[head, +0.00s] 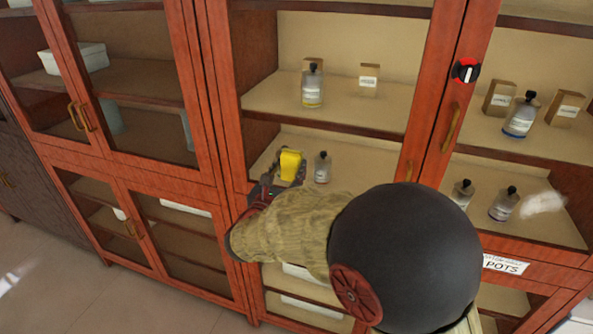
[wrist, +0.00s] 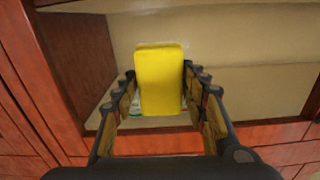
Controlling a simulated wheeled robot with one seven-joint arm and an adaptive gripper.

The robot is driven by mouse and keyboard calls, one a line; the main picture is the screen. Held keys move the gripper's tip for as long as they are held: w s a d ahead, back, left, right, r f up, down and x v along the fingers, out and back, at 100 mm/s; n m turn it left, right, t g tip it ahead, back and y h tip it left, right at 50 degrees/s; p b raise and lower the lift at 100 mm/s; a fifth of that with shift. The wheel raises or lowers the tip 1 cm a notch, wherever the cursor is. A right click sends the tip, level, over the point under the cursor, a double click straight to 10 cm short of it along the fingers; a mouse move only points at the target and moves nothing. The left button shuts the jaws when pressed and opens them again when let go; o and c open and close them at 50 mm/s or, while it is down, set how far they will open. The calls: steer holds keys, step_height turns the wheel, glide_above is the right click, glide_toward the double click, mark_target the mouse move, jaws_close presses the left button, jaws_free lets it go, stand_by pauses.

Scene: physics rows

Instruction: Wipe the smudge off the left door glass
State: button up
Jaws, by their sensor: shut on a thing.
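My gripper (head: 270,184) is shut on a yellow sponge (head: 291,165), held up in front of the left door (head: 430,85) of the middle cabinet, at its lower shelf opening. In the wrist view the sponge (wrist: 160,80) stands upright between the fingers, close to the glass; I cannot tell if it touches. No clear smudge shows on the left door glass; the part behind the sponge and my arm is hidden. A whitish smudge (head: 543,203) shows at the lower part of the right door's glass.
Brass handles (head: 451,128) stick out where the two doors meet. A red and black knob (head: 465,69) sits on the right door's frame. Bottles (head: 312,86) and small boxes (head: 369,79) stand on shelves behind the glass. Another glazed cabinet (head: 140,75) stands at left; floor (head: 90,300) there is clear.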

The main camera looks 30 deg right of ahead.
mark_target(321, 162)
steer(key=shift+w+a, duration=0.3)
steer(key=shift+w, duration=0.05)
steer(key=shift+s+r+p, duration=0.1)
steer(key=shift+r+p, duration=0.5)
steer(key=shift+r, duration=0.2)
steer(key=shift+s+d+f, duration=0.1)
steer(key=shift+s+d, duration=0.9)
steer(key=shift+s, duration=0.15)
steer(key=shift+s+d+b, duration=0.45)
steer(key=shift+s+d, duration=0.55)
steer(key=shift+s, duration=0.3)
steer(key=shift+s+d+b, duration=0.4)
steer(key=shift+s+d, duration=0.6)
steer(key=shift+s, duration=0.3)
steer(key=shift+s+d+b, duration=0.45)
steer(key=shift+s+d, duration=0.55)
steer(key=shift+s, duration=0.3)
steer(key=shift+w+a, duration=0.1)
steer(key=shift+w+a, duration=0.55)
steer(key=shift+w, duration=0.2)
steer(key=shift+w+a, duration=0.55)
steer(key=shift+w, duration=0.2)
steer(key=shift+w+a, duration=0.95)
steer(key=shift+w, duration=0.2)
steer(key=shift+w+a, duration=0.9)
steer(key=shift+w, duration=0.3)
steer(key=shift+w+a, duration=0.95)
steer(key=shift+w, duration=0.2)
